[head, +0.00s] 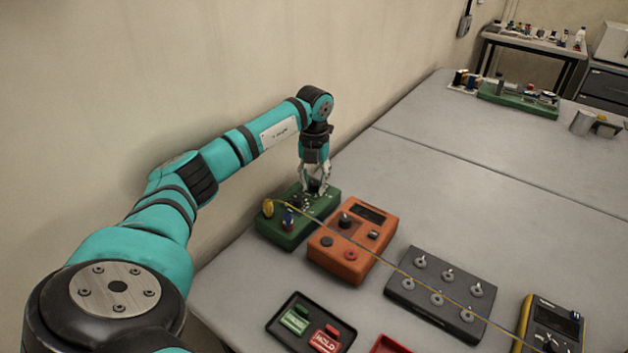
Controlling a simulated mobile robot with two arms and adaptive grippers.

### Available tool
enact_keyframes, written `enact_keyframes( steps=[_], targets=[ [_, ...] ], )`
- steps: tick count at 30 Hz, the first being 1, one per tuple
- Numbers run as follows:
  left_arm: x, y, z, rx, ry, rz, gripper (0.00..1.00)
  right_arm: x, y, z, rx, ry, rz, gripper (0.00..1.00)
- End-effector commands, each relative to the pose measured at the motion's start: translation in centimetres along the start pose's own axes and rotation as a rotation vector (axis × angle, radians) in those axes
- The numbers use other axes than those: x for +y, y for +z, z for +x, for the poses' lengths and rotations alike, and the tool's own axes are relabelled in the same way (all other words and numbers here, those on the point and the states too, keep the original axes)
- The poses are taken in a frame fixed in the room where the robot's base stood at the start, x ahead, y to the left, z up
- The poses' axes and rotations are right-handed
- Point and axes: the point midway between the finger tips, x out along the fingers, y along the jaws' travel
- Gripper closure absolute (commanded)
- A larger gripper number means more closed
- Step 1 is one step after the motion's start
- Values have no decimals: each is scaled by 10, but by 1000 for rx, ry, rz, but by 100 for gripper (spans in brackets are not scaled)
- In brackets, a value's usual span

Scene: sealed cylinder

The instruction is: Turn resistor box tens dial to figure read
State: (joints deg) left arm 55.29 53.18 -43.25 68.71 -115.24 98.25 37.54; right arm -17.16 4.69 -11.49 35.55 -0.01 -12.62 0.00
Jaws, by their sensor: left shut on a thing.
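A green box (292,228) stands near the wall, left of an orange instrument. It has a yellow plug (268,208), a blue post (289,219) and small dark parts on top; I cannot read any markings, so I cannot tell for sure that it is the resistor box. My left gripper (316,186) points down at the far end of the green box, shut on a small dark knob there. The fingers partly hide the knob, and its setting cannot be read. My right gripper is not in view.
The orange instrument (346,262) has a dark display. A thin yellow lead (400,270) runs from the green box over it and a black switch panel (410,293) towards a yellow meter (550,310). A black tray (275,322) holds green and red tags.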

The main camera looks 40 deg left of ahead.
Motion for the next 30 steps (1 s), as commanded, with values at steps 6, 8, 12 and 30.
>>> enact_keyframes(
  steps=[6,8,12,30],
  targets=[
    [0,0,-1,-2,-3,116,100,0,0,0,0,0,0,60],
    [0,0,-1,-2,-2,138,100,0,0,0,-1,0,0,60],
    [0,0,-1,-2,-2,174,100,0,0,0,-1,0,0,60],
    [0,0,-1,-2,-2,190,58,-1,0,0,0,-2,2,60]
  ],
)
